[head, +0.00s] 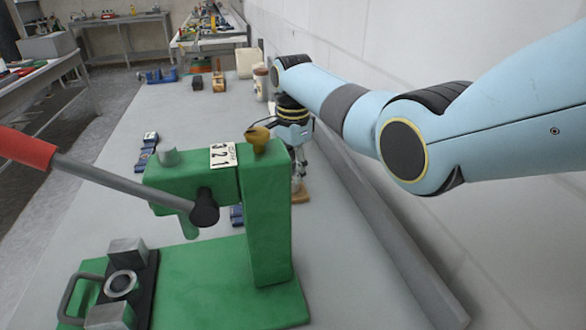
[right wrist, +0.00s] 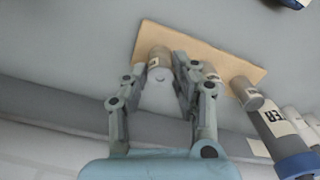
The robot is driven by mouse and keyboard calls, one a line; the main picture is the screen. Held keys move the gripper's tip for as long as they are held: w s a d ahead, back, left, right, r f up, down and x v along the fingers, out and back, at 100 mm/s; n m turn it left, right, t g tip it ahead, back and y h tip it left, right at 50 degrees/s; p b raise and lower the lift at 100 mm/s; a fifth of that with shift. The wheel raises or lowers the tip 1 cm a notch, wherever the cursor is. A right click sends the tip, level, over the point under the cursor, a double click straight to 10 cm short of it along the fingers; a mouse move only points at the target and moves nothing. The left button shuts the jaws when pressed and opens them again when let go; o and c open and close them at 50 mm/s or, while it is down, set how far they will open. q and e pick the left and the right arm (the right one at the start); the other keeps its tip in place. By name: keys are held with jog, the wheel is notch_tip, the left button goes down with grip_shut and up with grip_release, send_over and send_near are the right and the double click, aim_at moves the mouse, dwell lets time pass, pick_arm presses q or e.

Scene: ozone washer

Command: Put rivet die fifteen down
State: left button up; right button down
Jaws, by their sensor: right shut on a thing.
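My right gripper (head: 297,165) points down behind the green press, partly hidden by it. In the right wrist view the right gripper (right wrist: 163,72) is shut on a grey cylindrical die (right wrist: 160,56) with a pale label; its number is not readable. The die is over a tan board (right wrist: 190,42); I cannot tell whether it touches it. Two other grey dies, one behind the right-hand finger (right wrist: 211,73) and one near the board's edge (right wrist: 246,93), show there too. The tan board (head: 301,194) shows at the gripper in the head view. My left gripper is not in view.
The green press (head: 268,225) with its red-handled lever (head: 130,182) fills the front of the grey table. Small blue items (head: 147,148) lie left of it. Jars (head: 261,82) stand behind the arm. A wall and ledge (head: 380,220) run along the right.

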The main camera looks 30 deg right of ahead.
jog(key=c, duration=1)
grip_release()
jog(key=shift+f, duration=0.1)
jog(key=shift+c, duration=0.2)
notch_tip(320, 180, up, 12)
jog(key=shift+a, duration=0.1)
